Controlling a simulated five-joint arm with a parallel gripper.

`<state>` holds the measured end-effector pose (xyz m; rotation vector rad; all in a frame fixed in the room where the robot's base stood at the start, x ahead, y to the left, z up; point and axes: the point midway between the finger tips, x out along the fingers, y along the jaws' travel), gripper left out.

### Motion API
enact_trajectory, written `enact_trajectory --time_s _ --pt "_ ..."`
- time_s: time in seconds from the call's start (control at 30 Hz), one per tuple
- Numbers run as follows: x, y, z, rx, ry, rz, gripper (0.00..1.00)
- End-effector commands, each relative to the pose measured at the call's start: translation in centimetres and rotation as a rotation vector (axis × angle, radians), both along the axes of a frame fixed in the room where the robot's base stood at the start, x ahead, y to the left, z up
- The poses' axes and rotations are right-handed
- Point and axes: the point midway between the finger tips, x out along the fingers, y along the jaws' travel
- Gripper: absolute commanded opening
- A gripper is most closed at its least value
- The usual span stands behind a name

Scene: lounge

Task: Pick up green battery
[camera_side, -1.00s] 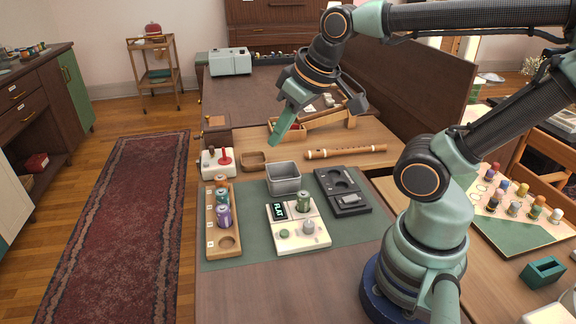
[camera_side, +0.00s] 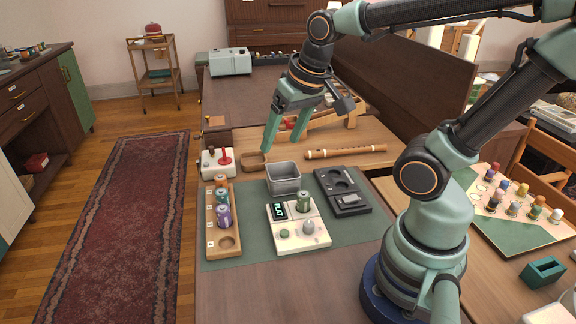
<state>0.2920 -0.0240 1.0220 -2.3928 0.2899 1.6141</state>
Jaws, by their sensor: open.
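A green battery (camera_side: 303,201) stands upright on the cream tester (camera_side: 313,240), beside its dark display reading "FLAT". A wooden rack (camera_side: 227,246) to the left holds several upright batteries: an orange-brown one (camera_side: 221,181) at the back, a greenish one (camera_side: 222,197) in the middle and a purple one (camera_side: 223,216) in front. The rack's front hole is empty. My gripper (camera_side: 281,146) is open and empty, fingers pointing down, above the table behind the grey bin and the tester. It is apart from all the batteries.
An open grey metal bin (camera_side: 284,186) stands between my gripper and the tester. A dark tray (camera_side: 345,203) lies to the right. A wooden flute (camera_side: 345,152), small wooden tray (camera_side: 246,169) and white box with a red lever (camera_side: 211,170) are behind. The green mat's front is clear.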

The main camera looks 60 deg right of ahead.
Motion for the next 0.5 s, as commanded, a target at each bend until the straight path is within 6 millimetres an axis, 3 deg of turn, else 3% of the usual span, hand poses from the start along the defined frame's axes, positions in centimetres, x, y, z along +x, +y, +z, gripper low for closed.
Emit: enact_trajectory --time_s 0.3,0.5 --pt "0.1 -6.2 -5.9 0.186 0.249 -0.760 0.76" --pt "-0.3 -8.0 -7.9 0.226 0.316 -1.022 0.76"
